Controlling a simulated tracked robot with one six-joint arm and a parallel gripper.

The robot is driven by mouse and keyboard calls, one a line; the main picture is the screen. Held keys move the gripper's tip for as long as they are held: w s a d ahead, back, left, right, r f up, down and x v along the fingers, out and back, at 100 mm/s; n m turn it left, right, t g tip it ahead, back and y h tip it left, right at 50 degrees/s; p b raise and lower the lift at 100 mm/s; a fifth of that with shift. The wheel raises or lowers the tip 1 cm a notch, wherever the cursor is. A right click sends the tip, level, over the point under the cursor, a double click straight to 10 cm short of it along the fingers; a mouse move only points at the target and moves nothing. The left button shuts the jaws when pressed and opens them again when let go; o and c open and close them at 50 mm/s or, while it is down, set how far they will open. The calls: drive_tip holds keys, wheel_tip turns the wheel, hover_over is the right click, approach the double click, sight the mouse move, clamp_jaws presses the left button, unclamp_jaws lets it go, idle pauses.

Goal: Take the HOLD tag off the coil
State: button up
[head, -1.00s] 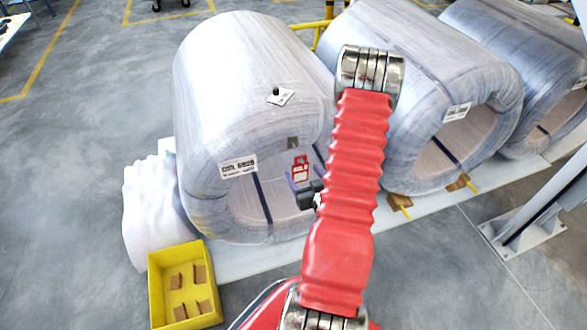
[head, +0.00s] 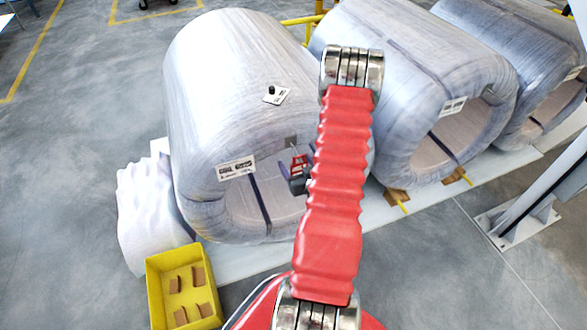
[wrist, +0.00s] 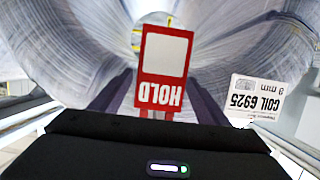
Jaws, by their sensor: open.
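The red HOLD tag (head: 299,162) with a white panel hangs at the front end of the nearest wrapped coil (head: 215,75), near the upper right of its bore. My gripper (head: 301,182) is just in front of the tag and hides its lower part. In the wrist view the tag (wrist: 164,65) appears upside down, between my two dark purple fingers, with a gap on each side. The fingers are open and do not hold the tag. A white COIL 6925 label (wrist: 255,97) is on the coil to the right there; it also shows in the head view (head: 236,167).
A white card with a black knob (head: 274,94) lies on top of the coil. A yellow bin (head: 155,292) with brown blocks stands at front left, beside a white wrapped bundle (head: 148,215). More coils (head: 420,70) stand to the right, and a grey post (head: 545,185) beyond.

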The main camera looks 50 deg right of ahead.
drive_tip(key=shift+w+d+f, duration=0.2)
drive_tip(key=shift+w+d, duration=0.2)
drive_tip(key=shift+d, duration=0.05)
drive_tip(key=shift+c, duration=0.5)
drive_tip(key=c, duration=1)
drive_tip(key=shift+r, duration=0.1)
